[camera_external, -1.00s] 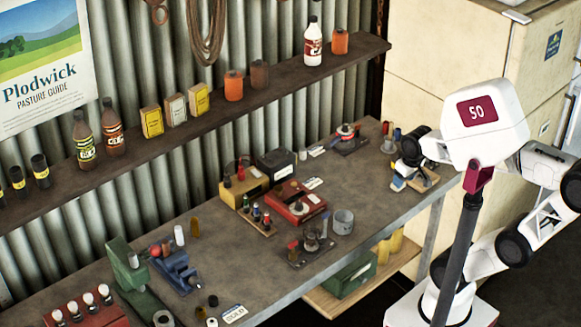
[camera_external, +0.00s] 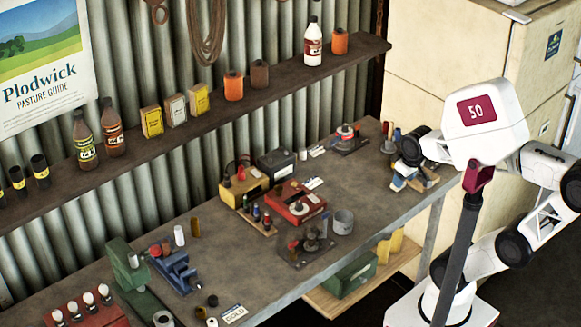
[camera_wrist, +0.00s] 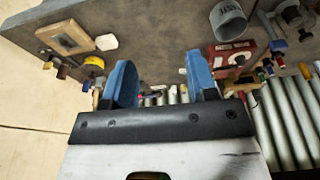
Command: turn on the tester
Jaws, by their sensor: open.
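A red box with a pale round dial (camera_external: 297,203) sits in the middle of the bench and looks like the tester. It also shows at the upper right of the wrist view (camera_wrist: 232,55). Its switch and whether it is on are too small to tell. My gripper (camera_wrist: 161,85) has its two blue fingers apart with nothing held between them. In the external view my gripper (camera_external: 398,183) is low over the right end of the bench, well to the right of the red box and apart from it.
A yellow box (camera_external: 243,187) and a black box (camera_external: 276,163) stand behind the red box. A grey cup (camera_external: 343,222) stands to its right, and a small stand with dark parts (camera_external: 308,245) is in front. The bench (camera_external: 358,180) is bare between the cup and my gripper.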

